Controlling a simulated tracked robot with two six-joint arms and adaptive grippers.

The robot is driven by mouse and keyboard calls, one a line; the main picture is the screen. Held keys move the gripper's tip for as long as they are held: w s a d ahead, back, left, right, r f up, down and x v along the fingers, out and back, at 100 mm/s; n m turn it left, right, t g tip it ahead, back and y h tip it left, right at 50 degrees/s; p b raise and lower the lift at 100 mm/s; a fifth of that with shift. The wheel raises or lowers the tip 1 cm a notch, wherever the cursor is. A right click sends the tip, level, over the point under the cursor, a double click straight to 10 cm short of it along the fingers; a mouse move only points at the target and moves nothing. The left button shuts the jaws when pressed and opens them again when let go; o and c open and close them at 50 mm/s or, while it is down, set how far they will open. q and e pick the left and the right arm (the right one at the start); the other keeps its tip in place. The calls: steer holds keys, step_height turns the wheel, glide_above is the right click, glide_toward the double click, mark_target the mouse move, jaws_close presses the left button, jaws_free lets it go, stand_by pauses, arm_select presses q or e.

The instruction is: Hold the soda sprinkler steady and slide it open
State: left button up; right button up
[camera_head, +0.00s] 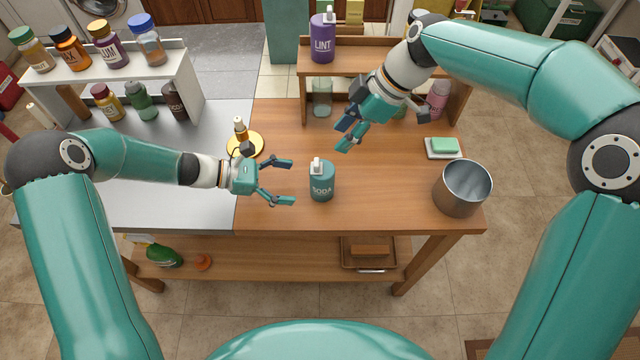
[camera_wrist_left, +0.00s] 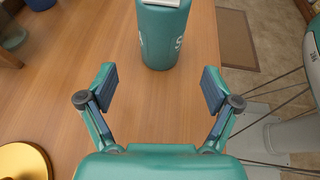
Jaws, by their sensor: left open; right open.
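The soda sprinkler (camera_head: 321,186) is a teal bottle with a white top, standing upright on the wooden table. My left gripper (camera_head: 291,181) is open and empty, a short way left of the bottle, with its fingers pointing at it. In the left wrist view the bottle (camera_wrist_left: 165,38) stands beyond the open fingertips (camera_wrist_left: 159,88), apart from them; its top is cut off by the frame edge. My right gripper (camera_head: 344,135) is open and empty, above the table behind and slightly right of the bottle.
A gold round dish (camera_head: 243,152) with a small dropper bottle stands behind my left gripper. A metal pot (camera_head: 462,188) and a green soap on a dish (camera_head: 444,153) are at the right. A raised shelf with a purple LINT bottle (camera_head: 322,38) stands at the back. Bare wood lies around the bottle.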

mark_target(323, 186)
arm_select(q)
steer(key=x, duration=0.9)
steer(key=c, duration=1.4)
steer(key=shift+o, duration=0.2)
steer(key=o, duration=0.5)
steer(key=c, duration=0.3)
